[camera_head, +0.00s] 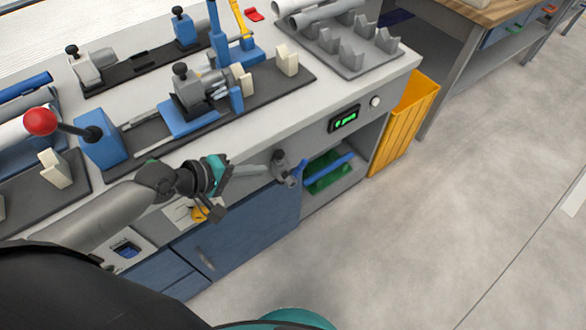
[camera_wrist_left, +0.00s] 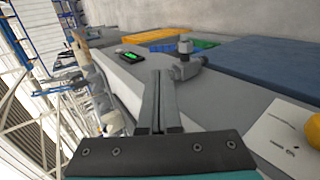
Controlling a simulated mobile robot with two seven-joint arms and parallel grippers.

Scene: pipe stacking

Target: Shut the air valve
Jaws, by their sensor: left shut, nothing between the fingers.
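The air valve (camera_head: 280,163) is a small grey fitting on the front face of the workbench, with a blue handle (camera_head: 297,175) at its right side in the head view. In the left wrist view the valve (camera_wrist_left: 185,62) stands just right of the fingertips. My left gripper (camera_head: 264,171) reaches in from the left along the bench front, its fingers shut and empty, pointing at the valve. The tips are close to the valve; I cannot tell whether they touch it. My right gripper is not in view.
A green-lit display (camera_head: 345,119) and a white knob (camera_head: 375,102) sit on the bench front. A yellow bin (camera_head: 408,115) stands at the bench end. A red-ball lever (camera_head: 40,121) and clamp fixtures are on the benchtop. The floor to the right is clear.

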